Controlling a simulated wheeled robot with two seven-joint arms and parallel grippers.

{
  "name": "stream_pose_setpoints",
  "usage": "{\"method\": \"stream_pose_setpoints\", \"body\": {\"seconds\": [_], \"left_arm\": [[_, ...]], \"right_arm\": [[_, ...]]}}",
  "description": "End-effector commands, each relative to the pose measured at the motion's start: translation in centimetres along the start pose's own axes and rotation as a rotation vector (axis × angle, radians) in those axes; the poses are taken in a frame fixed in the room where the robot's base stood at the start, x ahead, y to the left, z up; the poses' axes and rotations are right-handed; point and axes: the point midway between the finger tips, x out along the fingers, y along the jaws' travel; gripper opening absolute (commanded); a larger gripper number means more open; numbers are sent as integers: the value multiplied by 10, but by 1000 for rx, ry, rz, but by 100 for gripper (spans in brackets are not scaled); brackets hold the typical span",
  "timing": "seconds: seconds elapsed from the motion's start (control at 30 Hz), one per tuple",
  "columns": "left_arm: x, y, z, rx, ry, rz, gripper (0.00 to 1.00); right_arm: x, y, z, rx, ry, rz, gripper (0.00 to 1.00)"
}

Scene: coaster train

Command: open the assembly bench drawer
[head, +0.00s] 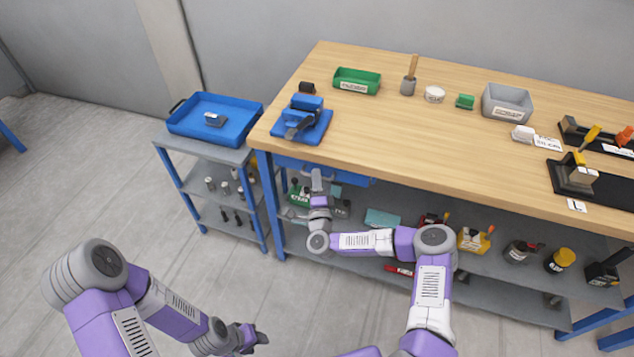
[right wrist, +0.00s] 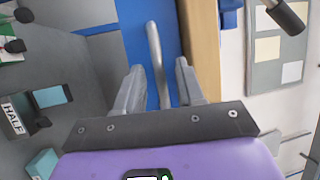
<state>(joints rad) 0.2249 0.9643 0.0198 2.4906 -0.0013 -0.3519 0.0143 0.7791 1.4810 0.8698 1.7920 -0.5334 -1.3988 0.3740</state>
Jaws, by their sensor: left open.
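The assembly bench drawer (head: 352,178) shows as a blue strip under the left end of the wooden bench top; I see no open gap above it. In the right wrist view the blue drawer front (right wrist: 133,42) lies ahead, with a grey bar handle (right wrist: 154,50) on it. My right gripper (head: 317,180) is at the drawer front. Its fingers (right wrist: 158,75) stand apart on either side of the handle, with space visible on both sides. My left gripper (head: 256,336) is open and empty, low over the floor, away from the bench.
The bench top (head: 420,135) carries a blue fixture (head: 305,120), a green bin (head: 357,81) and a grey bin (head: 507,101). A shelf (head: 400,238) with several tools lies below the drawer. A cart with a blue tray (head: 240,118) stands left. The floor in front is clear.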

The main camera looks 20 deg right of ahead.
Motion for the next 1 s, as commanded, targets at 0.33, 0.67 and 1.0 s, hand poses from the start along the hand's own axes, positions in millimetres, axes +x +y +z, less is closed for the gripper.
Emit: {"method": "stream_pose_setpoints", "body": {"seconds": [0.33, 0.67, 1.0], "left_arm": [[0, 0, 0, 0, 0, 0, 43], [0, 0, 0, 0, 0, 0, 43], [1, 0, 0, 0, 0, 0, 43]], "right_arm": [[1, 0, 0, 0, -1, 1, 23], [1, 0, 0, -1, -1, 0, 0], [-7, -3, 19, 4, -24, -1, 0]]}}
